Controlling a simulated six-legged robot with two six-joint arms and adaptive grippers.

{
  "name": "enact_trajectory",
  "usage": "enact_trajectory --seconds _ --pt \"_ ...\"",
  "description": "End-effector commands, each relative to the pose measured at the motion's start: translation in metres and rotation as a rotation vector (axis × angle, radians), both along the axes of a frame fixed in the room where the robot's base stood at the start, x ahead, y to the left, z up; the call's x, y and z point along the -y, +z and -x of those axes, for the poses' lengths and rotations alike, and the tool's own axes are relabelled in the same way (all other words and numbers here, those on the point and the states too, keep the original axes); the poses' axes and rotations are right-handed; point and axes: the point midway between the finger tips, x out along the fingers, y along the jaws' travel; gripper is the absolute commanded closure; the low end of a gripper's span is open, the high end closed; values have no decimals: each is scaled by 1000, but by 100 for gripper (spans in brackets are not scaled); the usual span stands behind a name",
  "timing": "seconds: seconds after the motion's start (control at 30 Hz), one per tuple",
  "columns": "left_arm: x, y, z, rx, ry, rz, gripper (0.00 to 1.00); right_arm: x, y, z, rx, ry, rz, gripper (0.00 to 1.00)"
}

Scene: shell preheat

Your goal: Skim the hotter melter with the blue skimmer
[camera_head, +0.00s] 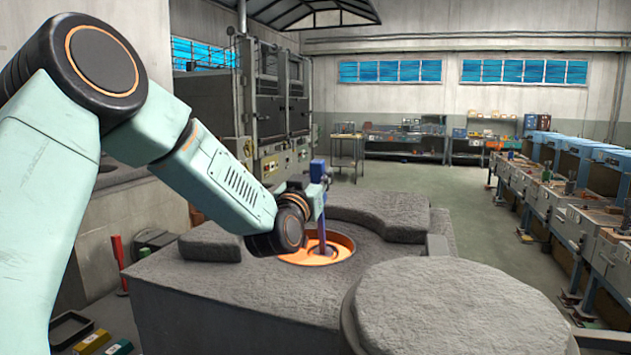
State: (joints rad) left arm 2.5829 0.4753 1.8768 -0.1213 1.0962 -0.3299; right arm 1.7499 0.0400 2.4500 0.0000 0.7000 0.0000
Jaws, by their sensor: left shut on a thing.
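A grey block-shaped melter (230,300) stands in front of me, with a round opening that shows a glowing orange rim (343,244). The blue skimmer (321,225) stands upright, its lower end down inside the opening. My left gripper (318,187) is shut on the skimmer's upper part, above the opening. The skimmer's lower end is hidden inside the melter. My right gripper is not in view. I cannot tell from this view how hot the melter is compared with another.
A round grey lid-like slab (460,310) fills the front right. Another grey slab (380,213) lies behind the opening. A long bench row (590,225) runs along the right. A red-handled tool (118,252) stands at left. Floor between the melter and benches is clear.

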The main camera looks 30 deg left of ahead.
Motion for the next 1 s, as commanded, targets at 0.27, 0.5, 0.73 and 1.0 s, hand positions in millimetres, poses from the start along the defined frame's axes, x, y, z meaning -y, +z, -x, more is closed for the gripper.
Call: enact_trajectory --seconds 0.27,0.5,0.73,1.0 --pt "-1 1 -6 3 0 -2 100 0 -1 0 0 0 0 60" --pt "-4 2 -5 3 1 0 100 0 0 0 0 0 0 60" --pt "-17 2 -2 3 2 2 100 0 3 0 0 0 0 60" --pt "-33 3 2 4 2 0 100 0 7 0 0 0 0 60"
